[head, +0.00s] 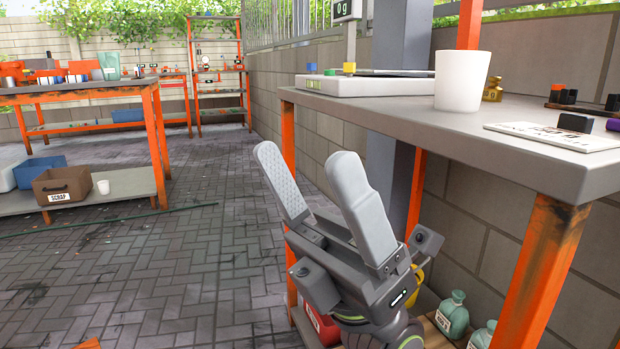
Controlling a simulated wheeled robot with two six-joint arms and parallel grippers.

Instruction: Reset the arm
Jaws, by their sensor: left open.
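My left gripper (316,190) is in the middle of the head view, pointing up, with its two grey fingers spread apart and nothing between them. It is in front of the left end of the grey-topped workbench (420,125), beside the bench's orange leg. My right gripper does not show.
A white cup (462,81) stands near the bench edge, beside a scale (370,84). A white card (552,136) lies to the right. Green bottles (452,314) stand on the lower shelf. Another orange bench (80,92) is at the far left.

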